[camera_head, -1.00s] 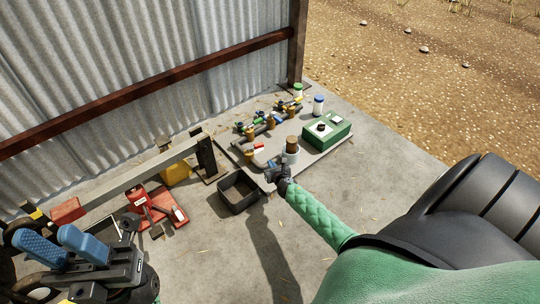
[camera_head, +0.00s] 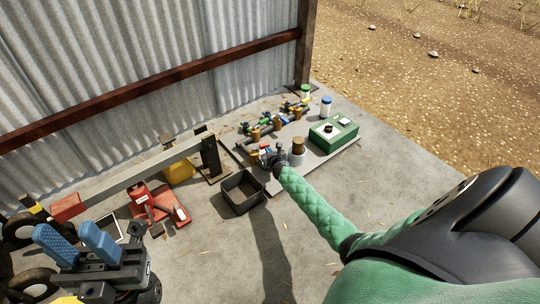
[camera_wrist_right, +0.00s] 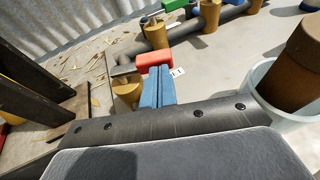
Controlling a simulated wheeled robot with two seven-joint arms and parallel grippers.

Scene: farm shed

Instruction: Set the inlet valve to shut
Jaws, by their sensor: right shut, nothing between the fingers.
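Pipes with brass valve bodies and coloured handles lie on a grey board (camera_head: 318,158) on the shed floor. In the right wrist view a red handle (camera_wrist_right: 155,61) on a dark lever sits near a brass valve body (camera_wrist_right: 127,93). My right gripper (camera_wrist_right: 157,70) is shut and empty, its blue fingertips right at the red handle; I cannot tell whether they touch. A small white tag (camera_wrist_right: 177,71) lies beside them, its print too small to read. I cannot tell which valve is the inlet. My left gripper (camera_head: 72,228) is open and empty, far from the board.
A brown-topped jar (camera_head: 298,147) stands close right of my right gripper; a green box (camera_head: 333,133) is beyond it. A dark open bin (camera_head: 229,190) stands left of the board. The right-hand floor is clear.

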